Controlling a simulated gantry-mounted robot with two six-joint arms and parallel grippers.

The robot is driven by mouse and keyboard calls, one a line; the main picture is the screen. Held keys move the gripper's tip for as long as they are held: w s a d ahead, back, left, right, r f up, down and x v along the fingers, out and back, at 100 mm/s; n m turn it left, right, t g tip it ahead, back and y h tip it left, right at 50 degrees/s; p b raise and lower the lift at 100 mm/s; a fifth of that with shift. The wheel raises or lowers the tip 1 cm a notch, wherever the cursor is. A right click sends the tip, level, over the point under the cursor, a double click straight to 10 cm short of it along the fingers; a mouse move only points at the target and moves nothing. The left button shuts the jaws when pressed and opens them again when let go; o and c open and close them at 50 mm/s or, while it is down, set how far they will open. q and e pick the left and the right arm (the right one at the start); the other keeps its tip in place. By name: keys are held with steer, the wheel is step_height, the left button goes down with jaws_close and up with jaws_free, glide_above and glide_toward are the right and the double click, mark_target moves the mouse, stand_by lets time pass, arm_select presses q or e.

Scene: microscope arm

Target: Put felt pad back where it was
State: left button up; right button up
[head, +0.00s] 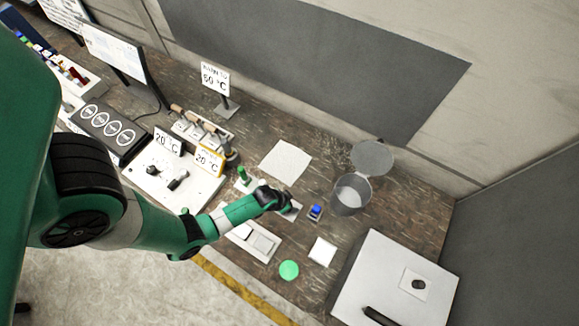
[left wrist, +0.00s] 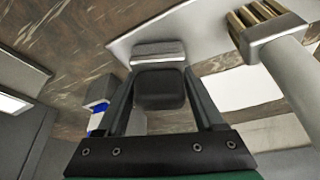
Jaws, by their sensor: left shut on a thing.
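My left gripper (head: 272,199) is low over the bench between the white sheet and the pale two-panel plate. In the left wrist view my left gripper (left wrist: 160,95) is shut on a dark grey rounded block (left wrist: 160,88), with a pale grey slab (left wrist: 158,52) just beyond it. I cannot tell whether this block is the felt pad. A flat green disc (head: 289,270) lies near the bench's front edge, and a white square (head: 322,251) lies right of it. Neither is clearly identifiable as felt. My right gripper is not in view.
A blue-topped item (head: 315,212) stands right of my gripper, beside a grey open-lidded canister (head: 350,195). A white sheet (head: 287,160) lies behind. The two-panel plate (head: 252,242) is in front. A white box (head: 395,285) fills the right end.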

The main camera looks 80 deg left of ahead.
arm_select(q)
steer(key=shift+f, duration=0.2)
steer(key=o, duration=1.3)
steer(key=shift+s+r, duration=0.1)
steer(key=shift+r, duration=0.4)
steer(key=p+v, duration=0.4)
steer(key=v, duration=0.3)
steer(key=shift+p, duration=0.4)
steer(key=shift+f, duration=0.1)
